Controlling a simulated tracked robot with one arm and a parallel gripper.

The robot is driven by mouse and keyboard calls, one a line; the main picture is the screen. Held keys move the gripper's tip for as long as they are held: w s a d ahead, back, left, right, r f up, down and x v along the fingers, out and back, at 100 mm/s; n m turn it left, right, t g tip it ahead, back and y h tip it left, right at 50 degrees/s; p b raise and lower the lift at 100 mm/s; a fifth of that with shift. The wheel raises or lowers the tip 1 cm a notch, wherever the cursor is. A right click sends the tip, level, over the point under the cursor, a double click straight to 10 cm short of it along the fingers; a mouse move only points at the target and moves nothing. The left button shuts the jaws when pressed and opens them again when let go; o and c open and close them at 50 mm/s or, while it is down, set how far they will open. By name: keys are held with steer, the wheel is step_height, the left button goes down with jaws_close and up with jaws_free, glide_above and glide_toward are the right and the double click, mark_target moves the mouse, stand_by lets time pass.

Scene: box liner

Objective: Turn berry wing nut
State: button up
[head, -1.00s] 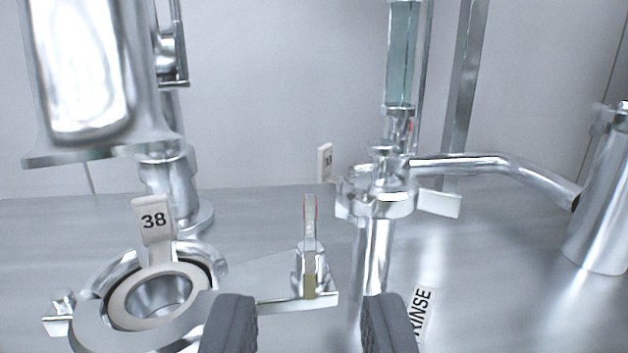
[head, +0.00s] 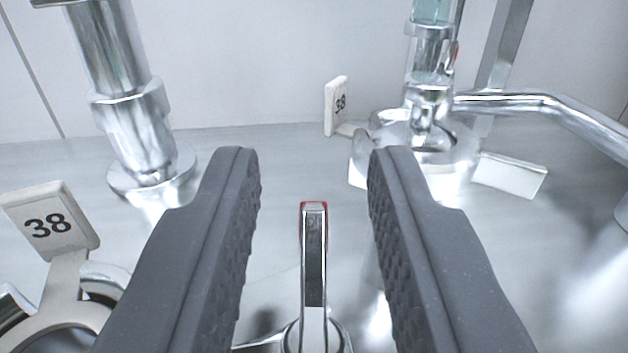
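The wing nut (head: 314,255) stands upright in the lower middle of the head view, its flat metal wing seen edge-on with a red rim at the top. Its round metal base is cut off by the bottom edge. My gripper (head: 308,165) is open, one dark ridged finger on each side of the wing. The wing lies between the fingers in the picture, with a clear gap on both sides. Neither finger touches it.
A ring clamp (head: 60,325) with a white "38" tag (head: 48,222) is at lower left. A metal post (head: 140,130) stands at back left. A valve fitting (head: 430,130) with a pipe (head: 560,108) stands at back right, near another "38" tag (head: 337,105).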

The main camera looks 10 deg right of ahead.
jaws_close()
steer(key=shift+w+f+n+y+b, duration=0.15)
steer(key=shift+n+y+b, duration=0.25)
steer(key=shift+b, duration=0.85)
steer(key=y+b, duration=0.1)
steer(key=b, duration=0.2)
steer(key=shift+a+n+y, duration=0.1)
steer(key=shift+n+y, duration=0.2)
steer(key=shift+y, duration=0.1)
steer(key=shift+b, duration=0.4)
steer(key=shift+a+r+n+y+b, duration=0.1)
steer(key=shift+r+n+y+b, duration=0.1)
steer(key=shift+n+y+b, duration=0.8)
jaws_free()
